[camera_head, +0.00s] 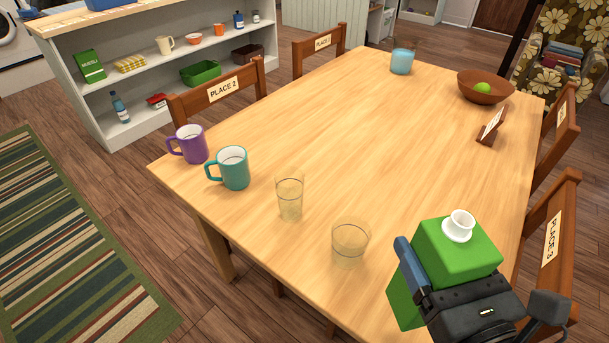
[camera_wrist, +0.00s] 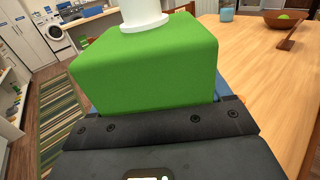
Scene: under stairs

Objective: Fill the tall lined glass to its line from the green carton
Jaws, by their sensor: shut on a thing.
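My gripper (camera_head: 448,272) is shut on the green carton (camera_head: 458,243), at the front right of the head view. The carton is roughly upright with a white spout on top; it fills the upper middle of the wrist view (camera_wrist: 145,62). The tall glass (camera_head: 290,198) stands on the table left of the carton, clear and apparently empty. Its line is too faint to make out surely. A shorter, wider clear glass (camera_head: 350,242) stands between the tall glass and the carton. The far finger is hidden by the carton.
A teal mug (camera_head: 234,170) and a purple mug (camera_head: 193,146) stand at the table's left end. The table's middle (camera_head: 370,130) is clear.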

